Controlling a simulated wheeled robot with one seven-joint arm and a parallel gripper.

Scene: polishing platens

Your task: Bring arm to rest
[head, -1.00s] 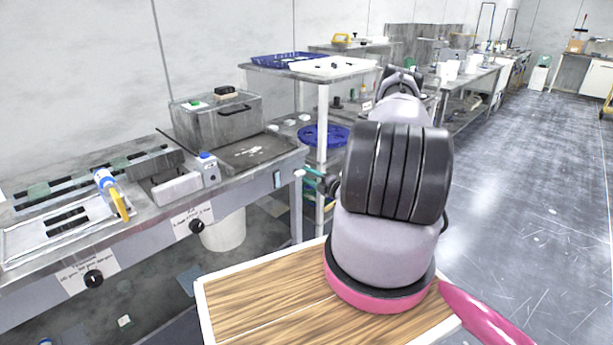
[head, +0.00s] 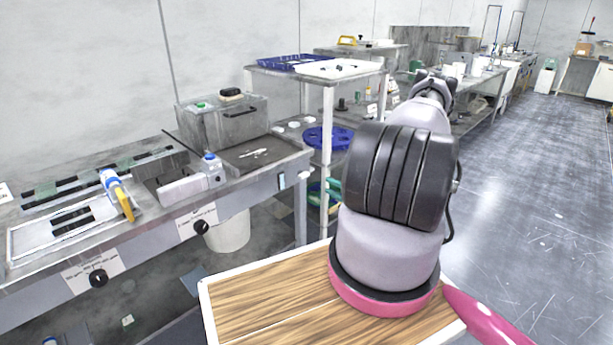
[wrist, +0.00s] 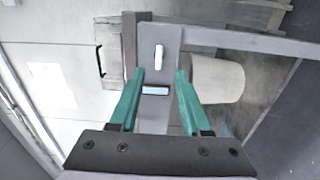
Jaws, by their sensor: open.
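My gripper (wrist: 160,78) shows in the wrist view with its two teal fingers apart and nothing between them. In the head view my gripper (head: 328,192) is partly hidden behind my arm, with some teal showing below the end of the bench. My arm rises in front of me and bends over away from me. In the wrist view the fingers point toward the grey bench end, with a white bucket (wrist: 218,78) to the right of them. I cannot tell any contact with the bench.
The polishing bench (head: 250,200) runs along the left, with a blue-and-yellow bottle (head: 117,192) on it. The white bucket (head: 228,232) stands beneath it. A shelf table (head: 330,78) holds a blue tray (head: 292,62). Open floor (head: 540,200) lies to the right.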

